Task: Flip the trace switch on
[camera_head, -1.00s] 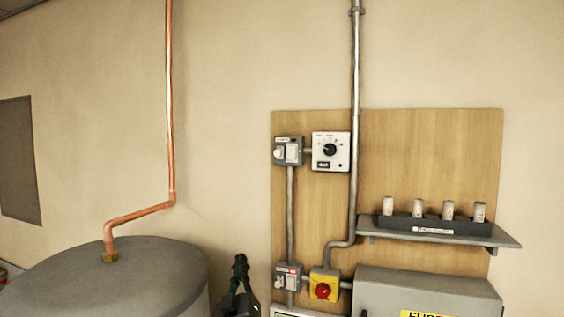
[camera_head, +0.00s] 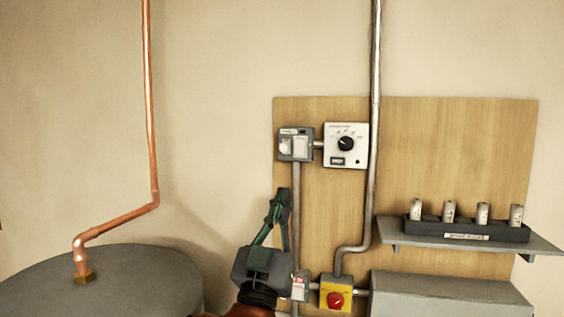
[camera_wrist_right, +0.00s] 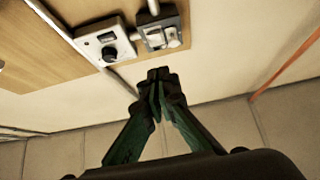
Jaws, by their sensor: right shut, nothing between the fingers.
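Two small grey switch boxes are on the wooden board, and I cannot read their labels to tell which is the trace switch. The upper switch box (camera_head: 296,145) has a pale rocker and sits left of a white dial box (camera_head: 346,145). The lower switch box (camera_head: 299,285) shows a red mark and is partly hidden by my right gripper. My right gripper (camera_head: 280,192) is shut and empty, pointing up, its tips below the upper box. In the right wrist view, the shut tips (camera_wrist_right: 159,75) are apart from the upper switch box (camera_wrist_right: 160,32). My left gripper is not in view.
A yellow box with a red knob (camera_head: 336,294) is right of the lower switch. A metal conduit (camera_head: 375,120) runs up the board. A shelf (camera_head: 540,243) with a fuse rack is at right, above a grey cabinet (camera_head: 450,292). A grey tank (camera_head: 130,280) stands left.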

